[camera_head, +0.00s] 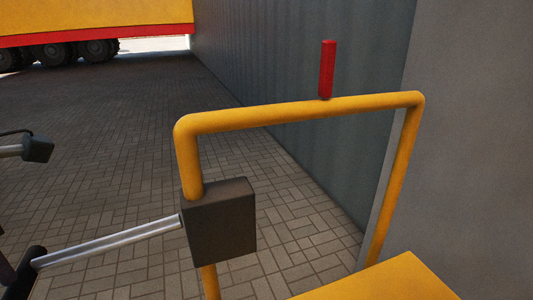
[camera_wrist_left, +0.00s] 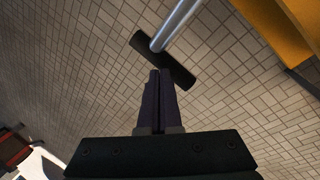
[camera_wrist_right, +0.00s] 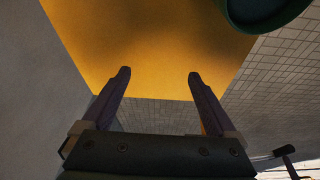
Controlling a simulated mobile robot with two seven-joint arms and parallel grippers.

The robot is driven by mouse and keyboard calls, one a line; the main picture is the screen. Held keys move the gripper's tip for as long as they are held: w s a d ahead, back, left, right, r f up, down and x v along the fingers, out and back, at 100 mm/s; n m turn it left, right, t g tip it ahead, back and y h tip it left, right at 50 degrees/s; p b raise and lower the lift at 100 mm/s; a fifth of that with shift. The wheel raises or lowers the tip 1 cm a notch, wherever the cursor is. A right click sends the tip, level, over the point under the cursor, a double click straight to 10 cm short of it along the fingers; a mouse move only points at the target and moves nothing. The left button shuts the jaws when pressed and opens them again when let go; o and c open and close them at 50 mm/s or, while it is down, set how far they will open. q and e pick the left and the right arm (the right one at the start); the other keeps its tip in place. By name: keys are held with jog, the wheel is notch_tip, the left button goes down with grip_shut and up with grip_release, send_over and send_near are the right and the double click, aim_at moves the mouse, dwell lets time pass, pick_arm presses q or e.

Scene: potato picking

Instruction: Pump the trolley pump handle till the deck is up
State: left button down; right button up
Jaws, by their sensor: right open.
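The yellow trolley frame (camera_head: 300,113) stands in front of me with its yellow deck (camera_head: 380,282) at lower right. A dark box (camera_head: 221,222) sits on its left post. From it the pump handle's silver rod (camera_head: 110,244) runs left and slightly down to a black grip (camera_head: 24,273). In the left wrist view the grip (camera_wrist_left: 178,75) lies crosswise at my left gripper's tips (camera_wrist_left: 160,73). Those fingers are together; whether they touch the grip is unclear. My right gripper (camera_wrist_right: 159,78) is open and empty, over a yellow surface (camera_wrist_right: 150,40).
A red upright lever (camera_head: 328,70) stands on the frame's top bar. A grey wall (camera_head: 478,150) is close on the right. A dark green round thing (camera_wrist_right: 265,12) shows in the right wrist view. Paved floor (camera_head: 100,130) is clear at left, with a yellow-red vehicle (camera_head: 90,20) far back.

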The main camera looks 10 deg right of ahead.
aim_at(16, 286)
pick_arm(q)
jog(key=shift+f, duration=0.1)
notch_tip(16, 286, down, 4)
jog(key=b, duration=0.3)
jog(key=shift+d, duration=0.1)
jog(key=shift+r+p, duration=0.5)
jog(key=shift+r, duration=0.25)
jog(key=w+p+v, duration=0.2)
jog(key=p+v, duration=0.7)
jog(key=v, duration=0.3)
jog(key=shift+w+a+r+p, duration=0.3)
jog(key=shift+r+p, duration=0.05)
jog(key=shift+r, duration=0.15)
jog(key=shift+d, duration=0.1)
